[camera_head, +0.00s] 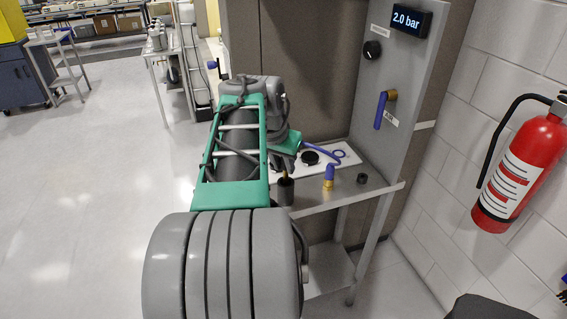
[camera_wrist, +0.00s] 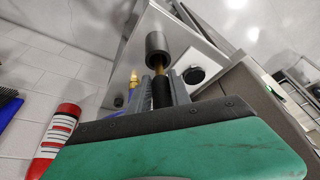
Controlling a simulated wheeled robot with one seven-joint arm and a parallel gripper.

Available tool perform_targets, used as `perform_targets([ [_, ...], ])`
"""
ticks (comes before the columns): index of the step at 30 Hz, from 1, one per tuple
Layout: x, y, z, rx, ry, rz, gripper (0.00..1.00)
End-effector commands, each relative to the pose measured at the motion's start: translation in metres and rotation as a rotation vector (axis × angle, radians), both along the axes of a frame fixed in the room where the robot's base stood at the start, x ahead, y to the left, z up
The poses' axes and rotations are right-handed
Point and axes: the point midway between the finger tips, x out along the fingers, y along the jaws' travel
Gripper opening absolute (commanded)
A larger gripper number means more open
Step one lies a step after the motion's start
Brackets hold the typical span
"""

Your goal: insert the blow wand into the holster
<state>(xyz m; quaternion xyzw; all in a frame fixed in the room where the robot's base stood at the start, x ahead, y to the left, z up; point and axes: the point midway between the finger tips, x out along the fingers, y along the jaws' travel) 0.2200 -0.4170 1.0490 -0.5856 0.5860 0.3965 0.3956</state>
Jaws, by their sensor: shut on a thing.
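My gripper (camera_head: 284,163) is over the metal bench in the head view, pointing down, and its fingers show in the wrist view (camera_wrist: 161,86). It is shut on the blow wand (camera_wrist: 162,97), a black body with a thin brass tip. The holster looks to be the dark grey upright cylinder (camera_head: 285,192) on the bench's left front, also in the wrist view (camera_wrist: 155,46). The wand's brass tip is at the holster's mouth, roughly in line with it. I cannot tell whether the tip is inside.
A blue fitting with a brass end (camera_head: 329,178) and a small dark cup (camera_head: 362,178) stand to the right on the bench (camera_head: 345,190). A white board (camera_head: 345,155) with a black disc lies behind. A panel with a 2.0 bar display (camera_head: 407,20) rises at right.

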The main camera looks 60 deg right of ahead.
Motion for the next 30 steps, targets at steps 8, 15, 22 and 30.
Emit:
perform_targets([
  [8,0.000,0.000,-0.008,-0.001,0.000,0.000,0.00],
  [15,0.000,0.000,-0.014,-0.001,0.000,0.000,0.00],
  [22,0.000,0.000,-0.020,-0.001,0.000,-0.001,0.00],
  [30,0.000,0.000,-0.026,-0.001,0.000,-0.001,0.00],
])
